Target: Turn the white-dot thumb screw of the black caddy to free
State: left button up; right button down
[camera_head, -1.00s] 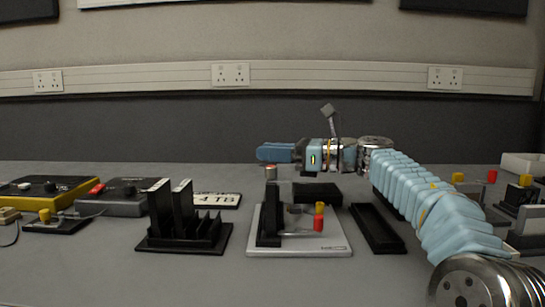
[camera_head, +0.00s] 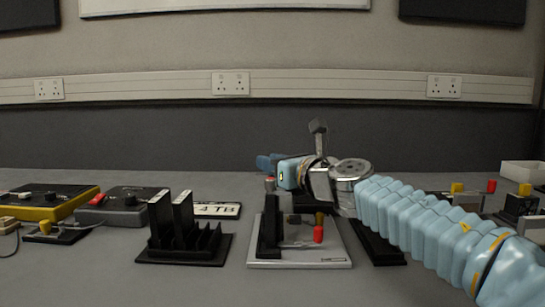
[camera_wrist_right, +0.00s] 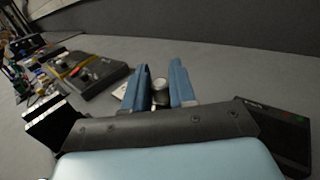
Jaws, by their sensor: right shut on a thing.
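A black upright piece (camera_head: 270,230) stands on a light grey plate (camera_head: 338,255) mid-table; I cannot tell for sure that it is the black caddy. A small silver cylinder with a reddish top (camera_head: 270,184) shows at its upper end. My right gripper (camera_head: 266,162) reaches in from the right at that height. In the right wrist view its blue fingers (camera_wrist_right: 161,82) stand on either side of the silver cylinder (camera_wrist_right: 160,97) and are shut on it. No white dot is readable. My left gripper is out of view.
A black slotted rack (camera_head: 185,250) stands left of the plate. Red and yellow posts (camera_head: 318,234) rise from the plate. Yellow (camera_head: 50,203) and grey (camera_head: 125,205) boxes stand further left. A black tray (camera_head: 378,246) lies right, partly under my arm. The front table is clear.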

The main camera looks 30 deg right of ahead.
jog(key=shift+h, duration=0.3)
jog(key=c, duration=1.1)
grip_release()
jog(key=shift+o, duration=0.2)
